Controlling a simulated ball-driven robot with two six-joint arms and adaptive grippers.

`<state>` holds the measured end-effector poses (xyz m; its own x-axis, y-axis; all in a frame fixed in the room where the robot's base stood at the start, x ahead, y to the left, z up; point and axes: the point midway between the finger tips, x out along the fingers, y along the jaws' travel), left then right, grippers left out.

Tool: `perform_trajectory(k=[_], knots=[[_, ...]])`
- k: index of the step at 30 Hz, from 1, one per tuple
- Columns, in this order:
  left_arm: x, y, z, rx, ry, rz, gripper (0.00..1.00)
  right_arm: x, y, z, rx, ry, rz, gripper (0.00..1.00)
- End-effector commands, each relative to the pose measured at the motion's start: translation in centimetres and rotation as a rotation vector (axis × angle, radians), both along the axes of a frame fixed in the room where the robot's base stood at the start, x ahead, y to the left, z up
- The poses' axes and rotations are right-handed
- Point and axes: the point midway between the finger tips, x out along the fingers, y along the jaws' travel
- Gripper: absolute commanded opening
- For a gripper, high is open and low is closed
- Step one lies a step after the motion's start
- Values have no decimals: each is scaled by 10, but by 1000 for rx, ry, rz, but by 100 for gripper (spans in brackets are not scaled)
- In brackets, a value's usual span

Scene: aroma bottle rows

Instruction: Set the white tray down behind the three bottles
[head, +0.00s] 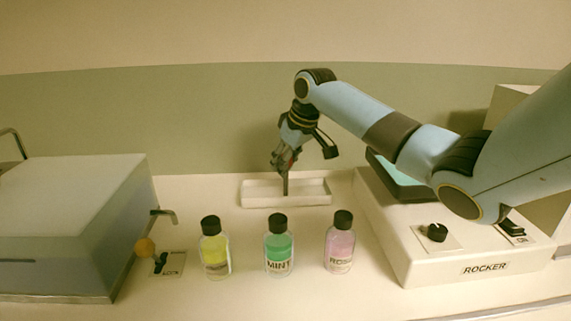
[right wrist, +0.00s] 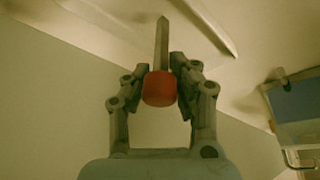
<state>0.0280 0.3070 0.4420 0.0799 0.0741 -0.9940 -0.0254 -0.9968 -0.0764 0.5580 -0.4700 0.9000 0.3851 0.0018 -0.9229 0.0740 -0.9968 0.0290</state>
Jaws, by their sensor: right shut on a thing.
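The white tray (head: 255,201) is shallow and long, and sits behind the three bottles near the back wall. A thin dark post stands up from it. My right gripper (head: 286,160) is above the tray, shut on a red knob (right wrist: 160,88) at the top of this post. I cannot tell whether the tray touches the counter. The yellow bottle (head: 215,256), the green MINT bottle (head: 278,250) and the pink bottle (head: 340,246) stand upright in a row with black caps, in front of the tray. My left gripper is out of view.
A white ROCKER device (head: 430,262) with a black knob stands at the right, under my right arm. A large pale box (head: 70,195) with a tap-like lever stands at the left. Bare counter lies between the box and the tray.

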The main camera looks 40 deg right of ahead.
Motion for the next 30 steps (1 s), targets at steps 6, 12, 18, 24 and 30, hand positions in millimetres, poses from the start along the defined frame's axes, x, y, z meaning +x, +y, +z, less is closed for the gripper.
perform_trajectory(k=[6,12,18,24,30], knots=[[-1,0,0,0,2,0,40,0,0,-1,0,0,0,30],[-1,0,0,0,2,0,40,0,0,-1,0,0,0,48],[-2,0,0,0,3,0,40,0,0,0,0,0,0,48],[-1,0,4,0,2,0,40,-8,-1,21,-3,-2,0,48],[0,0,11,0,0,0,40,-25,-2,64,-6,-3,1,48]])
